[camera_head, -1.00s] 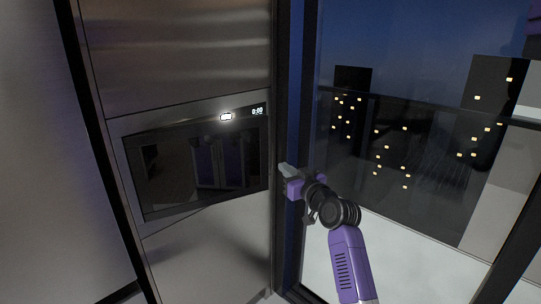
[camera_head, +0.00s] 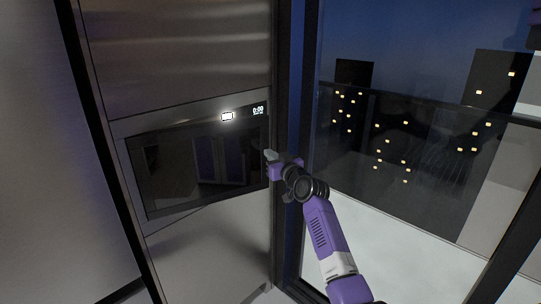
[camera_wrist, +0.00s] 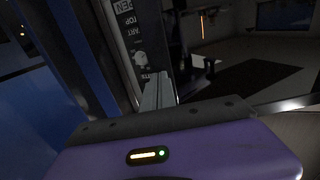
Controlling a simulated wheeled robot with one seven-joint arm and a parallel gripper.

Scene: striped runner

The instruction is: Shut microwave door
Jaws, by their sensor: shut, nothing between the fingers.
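The microwave (camera_head: 185,120) is built into a tall steel cabinet, with a lit panel reading 0:00 along its top. Its dark glass door (camera_head: 195,170) covers the front and looks close to flush; its right side may stand slightly out, but I cannot tell the gap. My gripper (camera_head: 270,156) is shut and empty at the door's right edge; I cannot tell whether it touches. In the wrist view my closed fingers (camera_wrist: 158,92) point between a strip of printed controls (camera_wrist: 135,35) and the dark, reflecting door (camera_wrist: 240,50).
The steel cabinet (camera_head: 180,55) continues above and below the microwave. A dark window frame (camera_head: 311,100) stands just right of the cabinet, close to my arm. Beyond the glass is a balcony with a railing (camera_head: 420,150) and lit buildings.

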